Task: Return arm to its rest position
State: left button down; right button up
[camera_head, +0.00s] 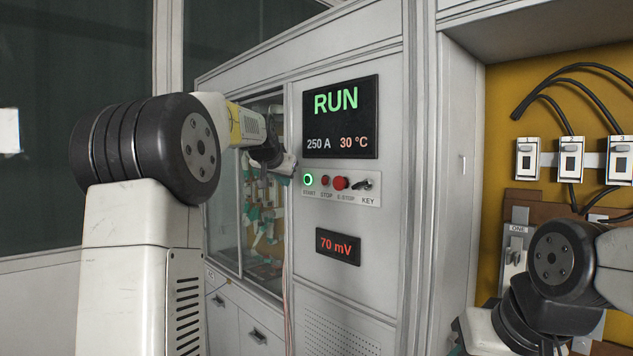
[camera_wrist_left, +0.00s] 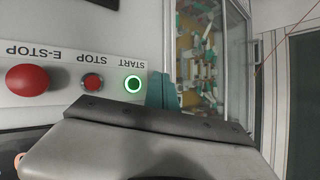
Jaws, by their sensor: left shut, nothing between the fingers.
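My left arm comes in from the left in the head view and reaches toward the grey test cabinet. Its left gripper (camera_head: 287,168) is shut and empty, just left of the START button (camera_head: 308,180), which has a lit green ring. In the left wrist view the START button (camera_wrist_left: 133,84) shows upside down beyond the grey gripper body. I cannot tell from these frames whether the gripper touches the panel. My right arm shows at the lower right of the head view, bent; its gripper is not visible.
The display (camera_head: 340,116) reads RUN, 250 A, 30 °C; a smaller one (camera_head: 338,246) reads 70 mV. The red STOP button (camera_head: 325,181), E-STOP button (camera_head: 340,183) and key switch (camera_head: 364,184) sit beside START. A glass window (camera_head: 225,220) is left; the yellow fuse board (camera_head: 500,95) is right.

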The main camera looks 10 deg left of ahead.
dwell(0.3)
pick_arm(q)
jog(key=s+d+f+g, duration=0.2)
jog(key=s+f, duration=0.5)
jog(key=s, duration=0.7)
jog(key=s+d+f+n+g+h, duration=0.1)
jog(key=s+d+f+g, duration=0.1)
jog(key=s+f, duration=0.6)
jog(key=s+d+f+n+g+h, duration=0.1)
jog(key=s+d+f, duration=0.3)
jog(key=s, duration=1.6)
notch_tip(320, 180, down, 4)
jog(key=shift+d+g, duration=0.35)
jog(key=shift+g, duration=0.25)
